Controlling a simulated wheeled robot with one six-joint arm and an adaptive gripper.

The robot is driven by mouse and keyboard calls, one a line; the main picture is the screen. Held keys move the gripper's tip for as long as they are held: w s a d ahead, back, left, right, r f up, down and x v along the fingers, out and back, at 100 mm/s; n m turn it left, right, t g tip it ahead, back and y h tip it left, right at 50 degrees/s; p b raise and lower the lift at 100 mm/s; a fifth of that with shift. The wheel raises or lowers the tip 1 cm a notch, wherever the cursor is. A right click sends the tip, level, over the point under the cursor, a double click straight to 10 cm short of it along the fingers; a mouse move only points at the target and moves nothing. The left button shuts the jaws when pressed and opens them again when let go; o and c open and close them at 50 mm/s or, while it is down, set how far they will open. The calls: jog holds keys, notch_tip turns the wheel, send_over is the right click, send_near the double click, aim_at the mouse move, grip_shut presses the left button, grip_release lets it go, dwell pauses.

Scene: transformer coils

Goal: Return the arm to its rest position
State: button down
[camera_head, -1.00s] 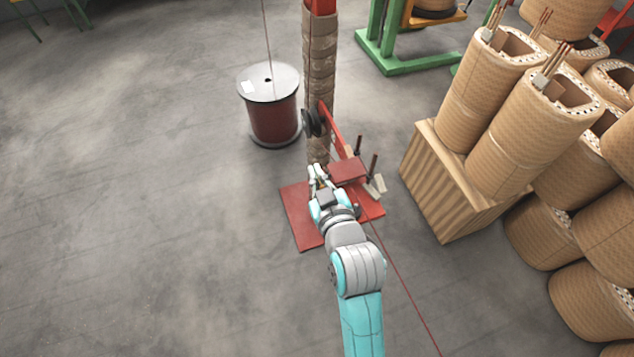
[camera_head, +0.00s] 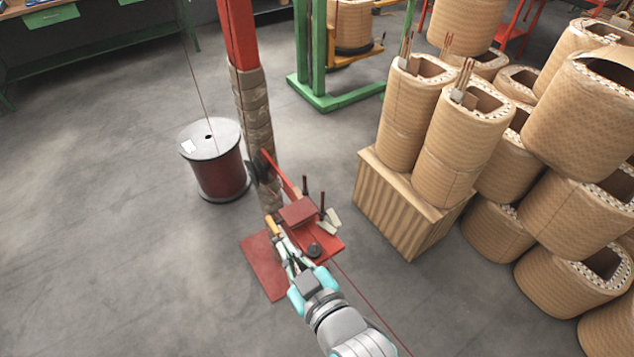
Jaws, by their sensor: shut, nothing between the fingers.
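My arm reaches up from the bottom edge in the head view, with grey and turquoise links. My gripper (camera_head: 285,248) is at its end, over the red base plate (camera_head: 262,268) of a post stand. The fingers are shut with nothing held between them. A small yellow-orange piece (camera_head: 271,226) shows just beyond the fingertips, close to the foot of the post; I cannot tell whether the fingers touch it.
The red post (camera_head: 238,35) with a wrapped lower part (camera_head: 254,110) rises beyond my gripper. A wire spool (camera_head: 217,165) stands left of it. A wooden block (camera_head: 400,212) and stacked coils (camera_head: 500,245) fill the right. The floor at left is clear.

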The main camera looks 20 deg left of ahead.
jog(key=s+d+f+m+t+h, duration=0.25)
jog(key=d+f, duration=0.25)
jog(key=d, duration=0.5)
jog(key=s+d+f+m+t+h, duration=0.1)
jog(key=s+d+f+m+h, duration=0.4)
jog(key=d, duration=0.6)
jog(key=s+d+m+h, duration=0.2)
jog(key=s+d, duration=0.4)
jog(key=s, duration=0.2)
jog(key=s+d+m+t+h, duration=0.1)
jog(key=s+d+m+h, duration=0.1)
jog(key=s+d, duration=0.4)
jog(key=s+m, duration=0.1)
jog(key=s, duration=0.2)
jog(key=shift+a+r, duration=0.1)
jog(key=shift+a, duration=0.05)
